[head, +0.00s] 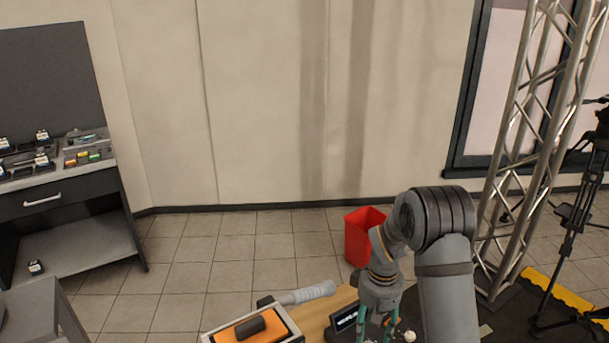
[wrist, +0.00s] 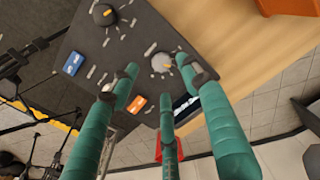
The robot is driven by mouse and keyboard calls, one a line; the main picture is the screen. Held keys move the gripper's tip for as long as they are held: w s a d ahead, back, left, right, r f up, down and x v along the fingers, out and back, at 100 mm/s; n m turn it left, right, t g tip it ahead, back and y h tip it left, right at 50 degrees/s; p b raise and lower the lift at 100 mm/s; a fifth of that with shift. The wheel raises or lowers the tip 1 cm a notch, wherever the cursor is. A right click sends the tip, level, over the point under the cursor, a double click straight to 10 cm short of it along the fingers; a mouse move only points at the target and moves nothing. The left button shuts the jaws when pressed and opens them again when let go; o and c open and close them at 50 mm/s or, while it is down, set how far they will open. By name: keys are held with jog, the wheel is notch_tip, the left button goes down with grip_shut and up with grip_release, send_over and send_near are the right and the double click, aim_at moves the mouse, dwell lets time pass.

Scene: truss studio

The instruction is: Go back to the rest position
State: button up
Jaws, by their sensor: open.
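My gripper (head: 376,325) hangs at the lower edge of the head view, its teal fingers partly cut off. In the wrist view my gripper (wrist: 158,82) has its teal fingers spread apart with nothing between them. Beneath them is a dark control panel (wrist: 120,50) with a black knob (wrist: 104,14), a grey knob (wrist: 161,63), a blue switch (wrist: 73,63) and an orange switch (wrist: 138,104). I cannot tell whether the fingertips touch the panel.
The panel's display (head: 345,318) shows on the wooden table (head: 316,327). A grey cylinder (head: 308,293) lies behind. A red bin (head: 357,240) stands on the floor, left of a metal truss (head: 520,150).

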notch_tip(320, 180, down, 4)
jog(key=shift+s+r, duration=0.1)
jog(key=shift+r, duration=0.05)
jog(key=shift+f, duration=0.25)
jog(key=shift+d+f, duration=0.1)
jog(key=shift+f, duration=0.25)
